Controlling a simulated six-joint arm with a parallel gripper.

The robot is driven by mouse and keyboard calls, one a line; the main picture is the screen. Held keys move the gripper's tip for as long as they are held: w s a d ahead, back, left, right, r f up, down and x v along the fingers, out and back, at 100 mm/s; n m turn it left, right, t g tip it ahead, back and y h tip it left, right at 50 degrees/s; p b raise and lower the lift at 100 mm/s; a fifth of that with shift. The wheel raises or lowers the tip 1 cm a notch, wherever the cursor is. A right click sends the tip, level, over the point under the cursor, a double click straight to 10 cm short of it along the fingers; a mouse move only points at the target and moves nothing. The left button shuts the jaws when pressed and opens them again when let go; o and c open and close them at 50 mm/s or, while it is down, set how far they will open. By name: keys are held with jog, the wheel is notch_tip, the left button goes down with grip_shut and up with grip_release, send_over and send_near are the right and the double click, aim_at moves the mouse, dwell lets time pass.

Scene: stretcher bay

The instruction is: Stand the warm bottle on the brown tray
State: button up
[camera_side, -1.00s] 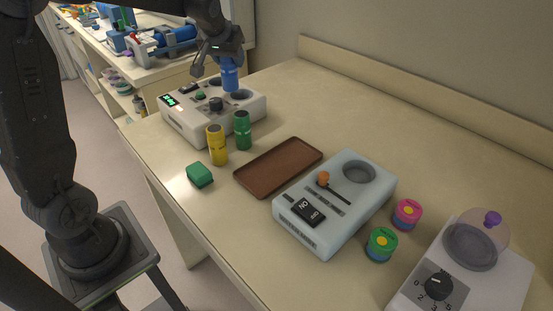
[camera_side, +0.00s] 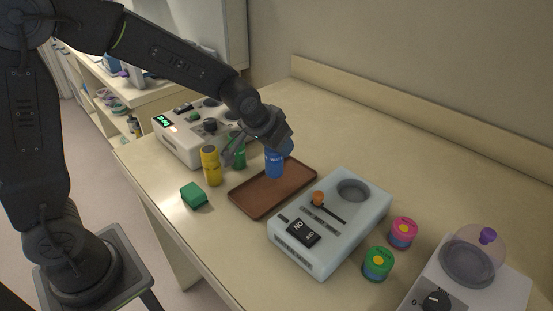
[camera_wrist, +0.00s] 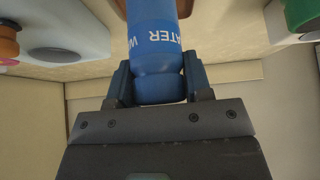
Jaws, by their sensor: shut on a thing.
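The blue bottle (camera_side: 274,163) is upright over the far part of the brown tray (camera_side: 262,197). I cannot tell from the side view whether its base touches the tray. My gripper (camera_side: 281,146) is shut on its upper part. In the wrist view, my gripper (camera_wrist: 159,88) has a finger on each side of the blue bottle (camera_wrist: 154,48), which has white lettering that reads in part "WATER". Most of the tray is bare and clear.
A yellow bottle (camera_side: 211,166) and a green bottle (camera_side: 238,154) stand left of the tray, with a green block (camera_side: 194,195) nearer. A white device with a lit display (camera_side: 163,120) is behind them. A pale device (camera_side: 328,234) and two round tubs (camera_side: 403,232) are at the right.

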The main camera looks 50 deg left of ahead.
aim_at(277, 156)
jog(key=shift+f, duration=1.95)
jog(key=o, duration=1.1)
jog(key=shift+f, duration=0.15)
jog(key=shift+r, duration=0.25)
jog(key=v, duration=1.1)
jog(key=s+a+r, duration=0.1)
jog(key=s, duration=0.8)
jog(key=s+a+r+g, duration=0.1)
jog(key=s+r, duration=0.1)
jog(key=s, duration=0.7)
jog(key=shift+r+m, duration=0.3)
